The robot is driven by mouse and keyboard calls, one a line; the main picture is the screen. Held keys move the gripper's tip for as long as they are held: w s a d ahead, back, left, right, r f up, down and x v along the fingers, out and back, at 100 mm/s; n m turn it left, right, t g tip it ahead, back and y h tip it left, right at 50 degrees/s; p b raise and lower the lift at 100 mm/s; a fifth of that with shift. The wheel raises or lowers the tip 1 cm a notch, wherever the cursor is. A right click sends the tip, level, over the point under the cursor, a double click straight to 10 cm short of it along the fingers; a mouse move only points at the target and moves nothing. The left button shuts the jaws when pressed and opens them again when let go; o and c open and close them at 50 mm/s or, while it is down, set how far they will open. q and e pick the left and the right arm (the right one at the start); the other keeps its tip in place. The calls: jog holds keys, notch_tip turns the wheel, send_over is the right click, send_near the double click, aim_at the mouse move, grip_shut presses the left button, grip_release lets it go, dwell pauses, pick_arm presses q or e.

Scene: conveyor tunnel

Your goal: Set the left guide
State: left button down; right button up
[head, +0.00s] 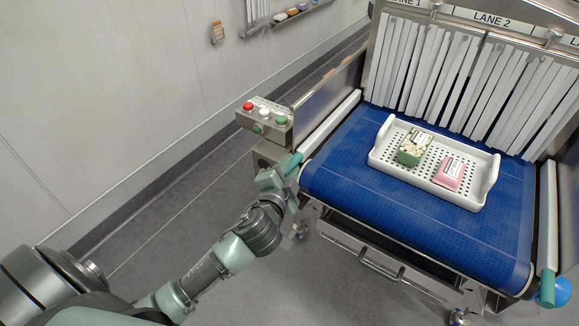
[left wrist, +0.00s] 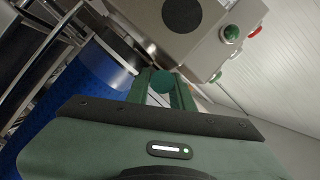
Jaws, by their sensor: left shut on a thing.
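The left guide (head: 331,124) is a white rail along the left edge of the blue conveyor belt (head: 375,205), with a teal handle at its near end. My left gripper (head: 288,165) is at that near end, shut on the handle. In the left wrist view, the round teal end of the handle (left wrist: 163,82) shows between the two green fingers. The fingers partly hide the handle. My right gripper is in neither view.
A white perforated tray (head: 386,161) on the belt holds a green package (head: 414,148) and a pink package (head: 450,172). White strip curtains hang behind it. A button box (head: 264,117) stands close to my left gripper. The right guide (head: 547,215) lines the belt's right edge.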

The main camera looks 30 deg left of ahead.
pick_arm(q)
jog(key=shift+d, duration=0.1)
dwell(0.7)
jog(key=d, duration=0.4)
jog(key=shift+s, duration=0.25)
jog(key=c, duration=1.2)
grip_release()
jog(key=shift+a, duration=0.1)
jog(key=shift+c, duration=0.2)
